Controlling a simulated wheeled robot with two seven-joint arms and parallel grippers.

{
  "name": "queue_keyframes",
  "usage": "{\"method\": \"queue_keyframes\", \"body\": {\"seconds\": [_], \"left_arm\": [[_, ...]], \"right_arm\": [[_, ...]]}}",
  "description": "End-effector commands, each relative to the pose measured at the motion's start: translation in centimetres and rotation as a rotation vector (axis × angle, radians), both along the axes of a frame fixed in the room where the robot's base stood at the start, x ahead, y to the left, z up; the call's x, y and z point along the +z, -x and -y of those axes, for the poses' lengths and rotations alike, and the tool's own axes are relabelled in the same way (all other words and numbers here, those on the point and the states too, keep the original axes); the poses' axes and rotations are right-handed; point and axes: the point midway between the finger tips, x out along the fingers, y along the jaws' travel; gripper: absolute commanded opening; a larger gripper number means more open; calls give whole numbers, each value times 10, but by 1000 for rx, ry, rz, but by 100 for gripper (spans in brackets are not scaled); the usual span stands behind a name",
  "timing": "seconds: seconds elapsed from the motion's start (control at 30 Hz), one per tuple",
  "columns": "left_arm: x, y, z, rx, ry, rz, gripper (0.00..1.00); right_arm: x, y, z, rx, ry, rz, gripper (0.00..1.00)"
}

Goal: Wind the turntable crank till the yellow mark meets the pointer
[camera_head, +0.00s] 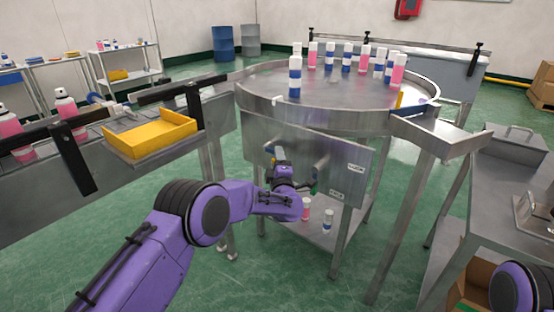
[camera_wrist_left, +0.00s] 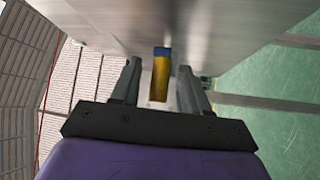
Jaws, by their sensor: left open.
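The round steel turntable (camera_head: 345,95) carries several blue-and-white and pink-and-white cans. A small yellow piece (camera_head: 399,99) shows at its right rim; I cannot tell whether it is the mark or the pointer. On the front panel (camera_head: 342,150) below, a yellow crank handle (camera_head: 279,154) with a blue end sticks out, and a grey cylinder (camera_head: 321,164) is right of it. My left gripper (camera_head: 279,164) is at the handle. In the left wrist view the handle (camera_wrist_left: 160,78) stands between the open fingers of my left gripper (camera_wrist_left: 158,85), with gaps showing. My right gripper is out of view.
A steel chute (camera_head: 435,135) leaves the turntable at right, beside a steel bench (camera_head: 500,200). Cans stand on the lower shelf (camera_head: 315,235). Green floor (camera_head: 225,265) is open in front.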

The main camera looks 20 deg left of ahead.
Motion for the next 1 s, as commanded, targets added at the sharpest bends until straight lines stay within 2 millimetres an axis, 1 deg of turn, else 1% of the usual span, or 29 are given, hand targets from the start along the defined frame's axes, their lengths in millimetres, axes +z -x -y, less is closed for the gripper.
{"method": "queue_keyframes", "body": {"seconds": [0.1, 0.33, 0.37, 0.4, 0.47, 0.5, 1.0], "left_arm": [[1, -5, -3, 1, 0, 0, 45], [1, -6, -3, 1, -1, -2, 45], [1, -6, -3, 1, -1, -2, 35], [1, -6, -3, 1, -1, -2, 22], [1, -6, -3, 0, -2, -1, 3], [1, -6, -3, 0, -2, -1, 0], [7, -5, -7, 4, 13, 3, 0]], "right_arm": [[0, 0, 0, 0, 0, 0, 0], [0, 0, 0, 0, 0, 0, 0], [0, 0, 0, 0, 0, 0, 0], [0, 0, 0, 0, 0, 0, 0], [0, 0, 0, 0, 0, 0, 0], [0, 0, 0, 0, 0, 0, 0], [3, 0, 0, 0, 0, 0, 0]]}}
